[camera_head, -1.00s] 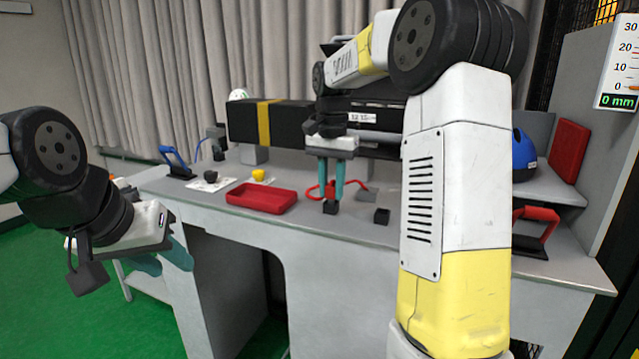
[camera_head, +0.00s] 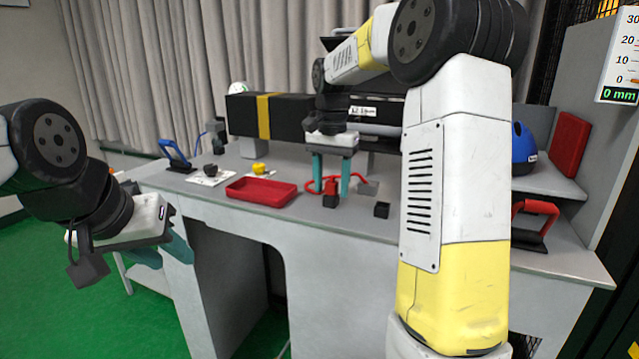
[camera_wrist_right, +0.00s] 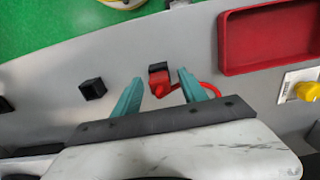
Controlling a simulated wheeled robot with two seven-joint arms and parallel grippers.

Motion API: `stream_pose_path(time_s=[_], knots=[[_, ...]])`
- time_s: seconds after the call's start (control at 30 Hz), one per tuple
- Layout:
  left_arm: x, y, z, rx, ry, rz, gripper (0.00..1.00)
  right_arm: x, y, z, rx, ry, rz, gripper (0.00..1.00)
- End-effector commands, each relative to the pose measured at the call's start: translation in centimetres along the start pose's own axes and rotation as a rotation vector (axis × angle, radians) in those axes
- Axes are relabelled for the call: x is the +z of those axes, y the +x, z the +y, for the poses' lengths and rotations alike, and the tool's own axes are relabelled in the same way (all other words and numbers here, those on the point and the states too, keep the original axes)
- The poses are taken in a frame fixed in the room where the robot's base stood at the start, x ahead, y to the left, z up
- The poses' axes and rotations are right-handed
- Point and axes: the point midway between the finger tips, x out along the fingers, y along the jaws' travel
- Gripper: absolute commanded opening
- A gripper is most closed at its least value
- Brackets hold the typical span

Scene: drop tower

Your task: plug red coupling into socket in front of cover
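The red coupling (camera_head: 331,186) stands upright at the black socket (camera_head: 331,201) near the table's front edge and appears to touch it. How deep it sits cannot be told. In the right wrist view the coupling (camera_wrist_right: 161,88) meets the black socket (camera_wrist_right: 158,68), with its red cable curving right. My right gripper (camera_head: 331,190) is open, pointing down, one teal finger on each side of the coupling with gaps; its fingers also show in the right wrist view (camera_wrist_right: 158,88). My left gripper (camera_head: 166,253) is open and empty, left of the table.
A second black socket (camera_head: 382,210) stands to the right. A red tray (camera_head: 262,191), a yellow piece (camera_head: 260,169) and a blue-handled item (camera_head: 175,155) lie left. A long black box with a yellow band (camera_head: 240,117) is behind. A red-handled block (camera_head: 533,222) is right.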

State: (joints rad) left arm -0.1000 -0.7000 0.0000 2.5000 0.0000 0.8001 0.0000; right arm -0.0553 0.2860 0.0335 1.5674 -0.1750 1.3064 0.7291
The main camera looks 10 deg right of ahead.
Motion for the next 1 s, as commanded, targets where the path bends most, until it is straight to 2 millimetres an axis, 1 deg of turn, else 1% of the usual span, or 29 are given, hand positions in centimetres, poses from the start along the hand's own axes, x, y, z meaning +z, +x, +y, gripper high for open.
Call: stream_pose_path(time_s=[0.27,0.37,0.47,0.7,0.83,1.0], knots=[[0.0,0.0,0.0,0.0,0.0,0.0,0.36,0.0,0.0,0.0,0.0,0.0,0.0,0.51],[0.0,0.0,0.0,0.0,0.0,0.0,0.36,-0.1,-0.6,0.0,-0.001,0.0,0.002,0.51],[0.0,0.0,0.0,0.0,0.0,0.0,0.36,-0.1,-2.0,-0.1,-0.002,0.0,0.003,0.51],[0.0,0.0,0.0,0.0,0.0,0.0,0.36,-0.1,-6.1,-0.1,-0.002,-0.001,0.003,0.51],[0.0,0.0,0.0,0.0,0.0,0.0,0.36,-0.1,-7.3,-0.1,-0.001,-0.001,0.001,0.51],[0.0,0.0,0.0,0.0,0.0,0.0,0.36,0.0,-7.8,0.0,0.0,0.0,0.0,0.51]])
